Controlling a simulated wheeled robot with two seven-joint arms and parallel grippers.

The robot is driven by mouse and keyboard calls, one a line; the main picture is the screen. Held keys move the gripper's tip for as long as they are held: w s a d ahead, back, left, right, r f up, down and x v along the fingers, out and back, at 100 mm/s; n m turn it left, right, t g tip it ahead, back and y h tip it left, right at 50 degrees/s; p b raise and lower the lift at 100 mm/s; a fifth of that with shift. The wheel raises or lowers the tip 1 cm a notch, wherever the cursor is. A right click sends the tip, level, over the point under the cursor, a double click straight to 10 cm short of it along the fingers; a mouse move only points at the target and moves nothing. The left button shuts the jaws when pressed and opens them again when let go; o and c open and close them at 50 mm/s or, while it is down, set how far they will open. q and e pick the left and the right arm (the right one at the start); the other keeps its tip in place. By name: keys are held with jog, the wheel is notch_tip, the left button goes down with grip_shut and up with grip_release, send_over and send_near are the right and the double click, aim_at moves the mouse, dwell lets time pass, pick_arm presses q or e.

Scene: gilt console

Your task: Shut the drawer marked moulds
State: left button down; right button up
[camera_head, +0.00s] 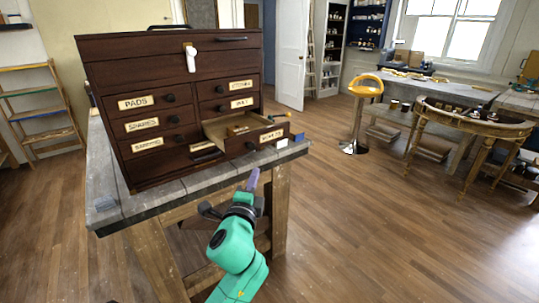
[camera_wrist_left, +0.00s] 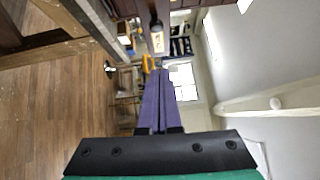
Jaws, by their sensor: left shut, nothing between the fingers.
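The dark wooden chest (camera_head: 170,70) stands on a workbench. Its lower right drawer (camera_head: 258,139), with a cream label that seems to read MOULDS (camera_head: 271,135), is pulled out, and small things lie inside it. The other drawers look shut. My left gripper (camera_head: 253,178) has its purple fingers together and empty, below and in front of the open drawer, apart from it. In the left wrist view the shut fingers (camera_wrist_left: 158,75) point towards a dark knob and a cream label (camera_wrist_left: 157,42) at the top. My right gripper is not in view.
The workbench top (camera_head: 110,212) has a narrow bare strip in front of the chest. A small blue block (camera_head: 297,137) sits by the drawer's right end. A yellow stool (camera_head: 366,87) and a curved wooden table (camera_head: 470,121) stand farther off. The floor between is clear.

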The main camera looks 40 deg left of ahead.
pick_arm(q)
jog(key=w+a+p, duration=0.3)
jog(key=w+a, duration=0.5)
jog(key=w, duration=0.1)
jog(key=shift+a+r, duration=0.15)
jog(key=shift+r, duration=0.05)
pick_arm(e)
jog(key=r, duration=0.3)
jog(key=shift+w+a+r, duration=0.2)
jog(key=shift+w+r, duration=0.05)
